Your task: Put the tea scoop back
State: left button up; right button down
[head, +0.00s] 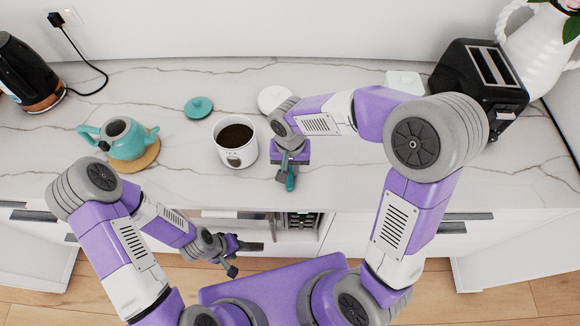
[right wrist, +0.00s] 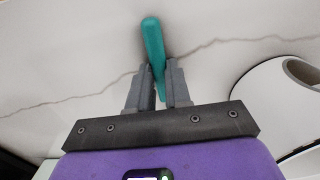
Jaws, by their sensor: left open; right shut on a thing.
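The tea scoop shows as a teal handle (head: 291,183), held in my right gripper (head: 285,176) above the counter's front part. In the right wrist view the scoop (right wrist: 153,40) stands between the two fingers of my right gripper (right wrist: 160,75), which is shut on it. The rest of the scoop is hard to make out. A white canister (head: 236,157) stands open, left of my right gripper, with dark tea (head: 235,138) inside; the canister also shows at the right of the right wrist view (right wrist: 258,95). My left gripper (head: 233,260) is open and empty, low in front of the counter.
A teal teapot (head: 126,141) sits on a wooden trivet (head: 144,160), and its teal lid (head: 198,107) lies apart. A round white lid (head: 273,98) lies behind the canister. A kettle (head: 25,72) is far left, a toaster (head: 484,84) and white vase (head: 540,52) far right.

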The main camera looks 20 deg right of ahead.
jog(key=c, duration=1.5)
grip_release()
jog(key=shift+f, duration=0.15)
jog(key=o, duration=0.4)
jog(key=shift+o, duration=0.2)
jog(key=shift+r, duration=0.6)
notch_tip(320, 180, up, 11)
jog(key=p, duration=0.3)
jog(key=shift+r, duration=0.15)
